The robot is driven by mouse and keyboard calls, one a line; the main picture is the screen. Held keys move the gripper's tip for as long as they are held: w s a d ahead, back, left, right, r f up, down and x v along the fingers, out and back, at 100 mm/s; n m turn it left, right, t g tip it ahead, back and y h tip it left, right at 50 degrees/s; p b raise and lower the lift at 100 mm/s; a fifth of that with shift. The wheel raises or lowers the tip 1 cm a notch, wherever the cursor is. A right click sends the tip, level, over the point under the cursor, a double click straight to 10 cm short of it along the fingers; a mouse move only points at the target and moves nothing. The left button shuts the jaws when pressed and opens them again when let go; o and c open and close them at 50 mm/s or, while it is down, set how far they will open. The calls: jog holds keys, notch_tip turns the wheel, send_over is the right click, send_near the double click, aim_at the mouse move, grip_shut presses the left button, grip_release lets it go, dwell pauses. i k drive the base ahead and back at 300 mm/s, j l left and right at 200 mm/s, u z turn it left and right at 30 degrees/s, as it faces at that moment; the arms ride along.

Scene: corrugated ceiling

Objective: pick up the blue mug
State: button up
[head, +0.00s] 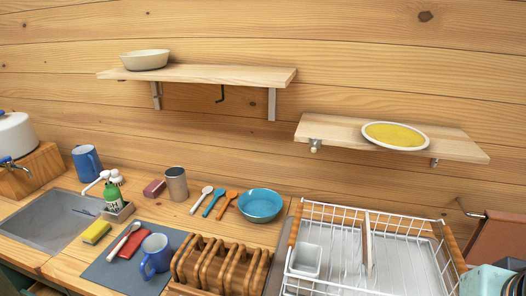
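Two blue mugs show in the head view. One blue mug (155,256) stands at the front on a dark grey mat, its handle toward the lower left. Another blue mug (86,161) stands at the back left behind the sink, with its handle to the right. I cannot tell which of them the task means. My gripper is not in this view.
A wooden rack (220,265) stands just right of the front mug. A red item (131,246) and white spoon lie left of it. The grey sink (45,220), yellow sponge (97,232), blue bowl (261,204) and white dish rack (335,221) are nearby. Shelves (220,73) hang above.

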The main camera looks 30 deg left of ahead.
aim_at(156, 248)
jog(key=l+u, duration=0.1)
jog(key=u, duration=0.8)
jog(key=j+u, duration=0.1)
jog(key=u, duration=1.55)
jog(key=j+z, duration=0.35)
jog(key=k+j+z, duration=0.1)
jog(key=j+z, duration=0.25)
jog(key=i+j, duration=0.25)
jog(key=j, duration=0.15)
jog(key=i+j, duration=0.3)
jog(key=i+j+z, duration=0.2)
jog(key=j, duration=0.15)
jog(key=i+j+z, duration=0.2)
jog(key=k+j, duration=0.1)
